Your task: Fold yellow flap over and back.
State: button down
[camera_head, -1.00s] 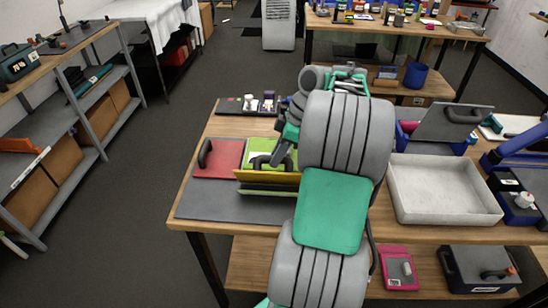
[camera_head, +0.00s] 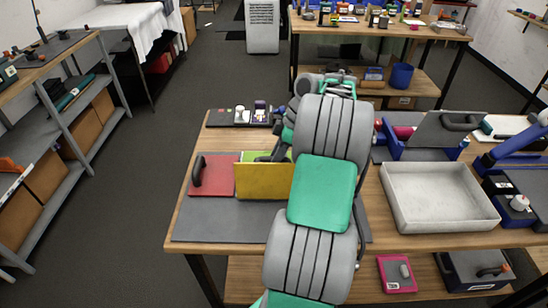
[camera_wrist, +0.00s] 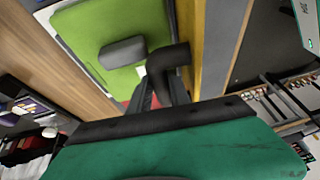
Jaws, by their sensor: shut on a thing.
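The yellow flap (camera_head: 262,181) stands raised, its broad yellow face toward the head camera. It also shows steeply from the side in the wrist view (camera_wrist: 189,35). A black handle (camera_wrist: 170,62) is on its far side. My gripper (camera_wrist: 157,88) is shut on this handle; the head view hides the grip behind the flap and my arm. Behind the flap lies a green panel (camera_wrist: 98,35) with a dark grey handle (camera_wrist: 122,52). A red panel (camera_head: 215,175) with a black handle lies flat to the left.
A grey mat (camera_head: 225,220) lies bare in front of the flap. A tray of small items (camera_head: 240,117) stands behind the panels. A pale open bin (camera_head: 440,220) and a blue-framed box (camera_head: 425,137) stand to the right of my arm.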

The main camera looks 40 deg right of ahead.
jog(key=shift+w+d+r, duration=0.1)
jog(key=shift+d+r, duration=0.05)
jog(key=shift+r, duration=0.05)
jog(key=c, duration=1.6)
grip_release()
jog(key=o, duration=0.4)
jog(key=p+v, duration=0.3)
jog(key=v, duration=0.4)
jog(key=shift+r, duration=0.35)
